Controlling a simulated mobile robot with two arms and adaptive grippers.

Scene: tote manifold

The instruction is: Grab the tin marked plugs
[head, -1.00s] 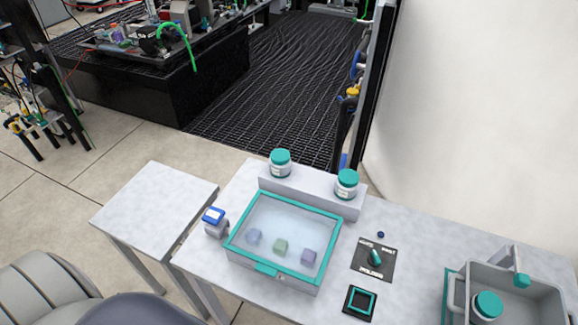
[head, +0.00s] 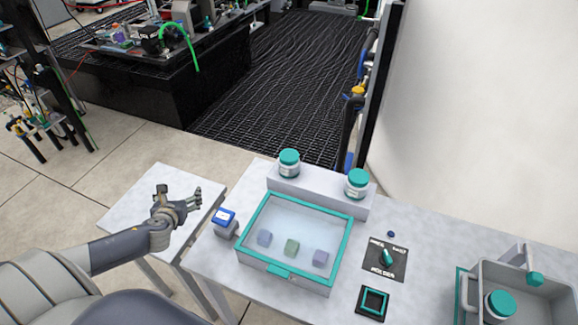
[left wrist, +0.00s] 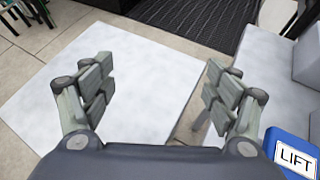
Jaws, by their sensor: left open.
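Two white tins with teal lids stand on a raised ledge behind the clear-lidded box: a left tin (head: 289,163) and a right tin (head: 357,184). A third teal-lidded tin (head: 500,304) is inside the grey tote at the lower right. Their labels are too small to read, so I cannot tell which is marked plugs. My left gripper (head: 181,195) is open and empty above the small side table, left of all the tins and apart from them. It also shows in the left wrist view (left wrist: 160,85) with its fingers spread. My right gripper is not in view.
The teal-framed box (head: 265,274) holds several cubes. A blue-topped item (head: 224,222) stands at its left; its top reads LIFT in the left wrist view (left wrist: 292,156). A dial panel (head: 386,260) and a black square (head: 373,303) lie right. The side table (head: 140,205) is otherwise bare.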

